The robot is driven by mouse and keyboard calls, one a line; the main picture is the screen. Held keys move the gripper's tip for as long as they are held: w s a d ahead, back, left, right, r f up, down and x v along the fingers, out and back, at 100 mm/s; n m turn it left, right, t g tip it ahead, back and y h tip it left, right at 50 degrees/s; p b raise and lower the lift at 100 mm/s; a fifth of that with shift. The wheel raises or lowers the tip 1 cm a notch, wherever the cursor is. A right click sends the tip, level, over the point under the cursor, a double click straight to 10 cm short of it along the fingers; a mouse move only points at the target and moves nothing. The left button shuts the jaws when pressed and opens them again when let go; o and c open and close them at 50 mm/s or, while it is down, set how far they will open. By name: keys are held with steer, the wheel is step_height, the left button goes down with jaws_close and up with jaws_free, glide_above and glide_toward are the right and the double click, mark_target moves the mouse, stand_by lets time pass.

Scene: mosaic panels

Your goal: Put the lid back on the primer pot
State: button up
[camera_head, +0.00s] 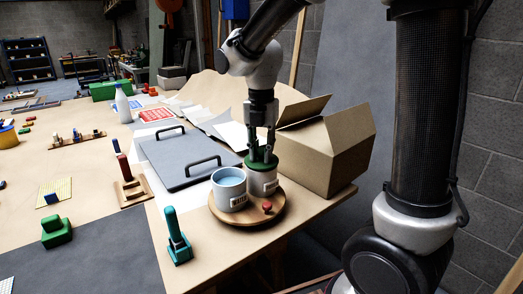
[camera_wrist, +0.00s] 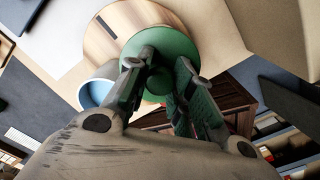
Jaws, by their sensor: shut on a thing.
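My gripper (camera_head: 261,151) points down and is shut on the green lid (camera_head: 253,163), by its raised middle part. In the wrist view my gripper (camera_wrist: 158,68) has a finger on each side of that part of the lid (camera_wrist: 165,42). The white primer pot (camera_head: 263,184) with a pale label stands upright on a round wooden tray (camera_head: 236,222). The lid sits right over its mouth, level as far as I can tell. Whether it touches the rim is unclear. In the wrist view the lid hides the pot.
A white pot of blue water (camera_head: 228,191) stands close left of the primer pot. A small red-topped thing (camera_head: 267,207) is at the tray's front. An open cardboard box (camera_head: 332,151) stands close right. A grey board with black handles (camera_head: 185,158) lies left, a teal tool (camera_head: 178,240) front left.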

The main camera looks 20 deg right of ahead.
stand_by(0.3)
steer(key=o, duration=1.4)
steer(key=shift+r, duration=3.55)
steer(key=shift+c, duration=0.2)
jaws_close()
steer(key=shift+f, duration=0.2)
